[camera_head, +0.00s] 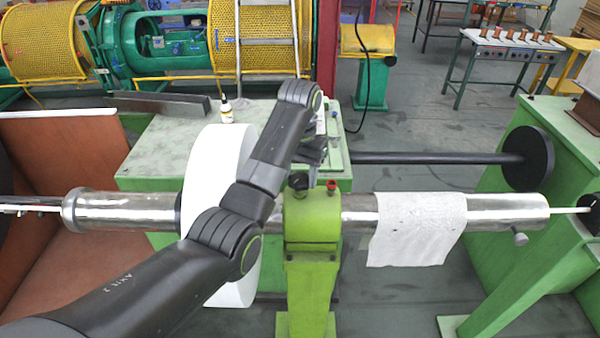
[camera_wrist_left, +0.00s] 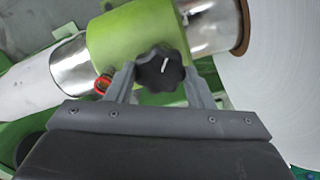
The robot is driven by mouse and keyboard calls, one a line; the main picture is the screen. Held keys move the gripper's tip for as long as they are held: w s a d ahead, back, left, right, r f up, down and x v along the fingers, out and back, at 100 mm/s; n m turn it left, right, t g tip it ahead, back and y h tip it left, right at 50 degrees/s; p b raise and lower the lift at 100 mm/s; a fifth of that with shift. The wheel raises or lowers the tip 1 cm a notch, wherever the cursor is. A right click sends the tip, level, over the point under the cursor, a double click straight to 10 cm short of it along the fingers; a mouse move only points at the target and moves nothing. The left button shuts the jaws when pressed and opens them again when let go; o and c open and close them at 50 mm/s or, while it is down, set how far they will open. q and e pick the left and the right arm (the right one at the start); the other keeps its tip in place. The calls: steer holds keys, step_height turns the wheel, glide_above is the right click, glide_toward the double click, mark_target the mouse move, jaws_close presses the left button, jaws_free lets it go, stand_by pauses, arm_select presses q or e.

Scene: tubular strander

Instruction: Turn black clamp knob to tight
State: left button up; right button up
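The black clamp knob (camera_head: 298,182) sits on top of the green clamp block (camera_head: 312,215), which is around the steel shaft (camera_head: 490,208). In the left wrist view the lobed knob (camera_wrist_left: 161,70) has a white mark line. My left gripper (camera_head: 311,165) points down at the knob from above. In the left wrist view its two fingers (camera_wrist_left: 160,80) are spread, one tip on each side of the knob. I cannot tell whether they touch it. My right gripper is not in view.
A white roll (camera_head: 218,150) is on the shaft to the left, behind my arm. A white cloth (camera_head: 420,228) hangs over the shaft to the right. A small bottle (camera_head: 226,110) stands on the green cabinet behind.

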arm_select(q)
steer(key=shift+c, duration=0.8)
steer(key=shift+m, duration=0.3)
steer(key=m, duration=1.3)
steer(key=shift+m, duration=0.4)
steer(key=m, duration=1.3)
steer(key=shift+m, duration=0.4)
steer(key=shift+s, duration=0.1)
